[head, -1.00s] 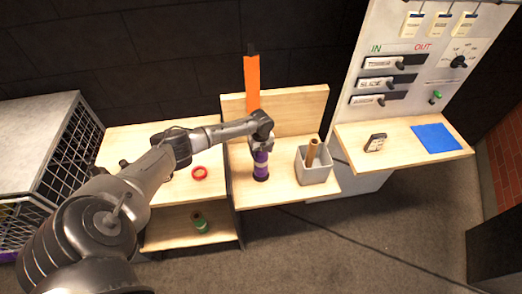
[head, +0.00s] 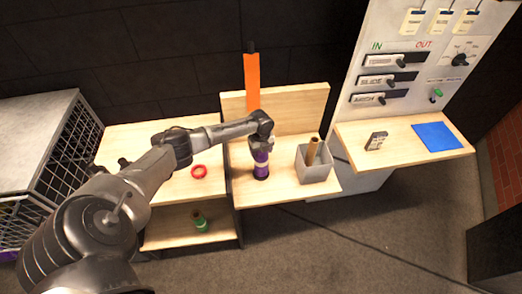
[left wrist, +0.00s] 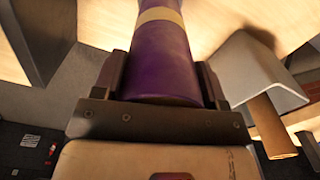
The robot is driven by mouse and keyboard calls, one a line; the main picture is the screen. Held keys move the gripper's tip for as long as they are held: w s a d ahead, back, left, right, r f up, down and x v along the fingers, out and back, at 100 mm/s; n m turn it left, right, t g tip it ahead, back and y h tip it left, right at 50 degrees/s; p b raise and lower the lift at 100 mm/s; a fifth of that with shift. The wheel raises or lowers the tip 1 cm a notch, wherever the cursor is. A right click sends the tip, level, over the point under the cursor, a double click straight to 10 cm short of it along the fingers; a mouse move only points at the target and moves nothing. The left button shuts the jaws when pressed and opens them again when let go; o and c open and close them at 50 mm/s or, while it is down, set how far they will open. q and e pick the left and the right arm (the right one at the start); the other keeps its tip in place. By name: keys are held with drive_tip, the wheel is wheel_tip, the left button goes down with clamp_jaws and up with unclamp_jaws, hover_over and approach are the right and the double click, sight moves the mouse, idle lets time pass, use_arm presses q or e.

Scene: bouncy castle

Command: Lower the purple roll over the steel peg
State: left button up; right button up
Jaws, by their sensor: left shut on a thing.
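The purple roll (head: 261,168), with a pale tan band around it, stands about upright at the middle wooden bench. My left gripper (head: 260,148) is above it and shut on its upper part. In the left wrist view the purple roll (left wrist: 162,60) lies between the two fingers of my left gripper (left wrist: 160,85). The steel peg is not visible; I cannot tell whether the roll is around it. I cannot tell whether the roll's lower end touches the bench. My right gripper is not in view.
A grey bin (head: 314,165) holding a brown tube (head: 313,150) stands just right of the roll. An orange strip (head: 252,82) rises behind. A green roll (head: 200,223) is on the lower shelf.

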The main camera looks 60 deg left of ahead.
use_arm(q)
drive_tip(key=shift+f+b, duration=0.5)
drive_tip(key=shift+f, duration=0.2)
drive_tip(key=o, duration=1.5)
drive_tip(key=shift+o, duration=1)
wheel_tip(320, 180, up, 14)
drive_tip(key=p, duration=0.1)
drive_tip(key=shift+f, duration=0.1)
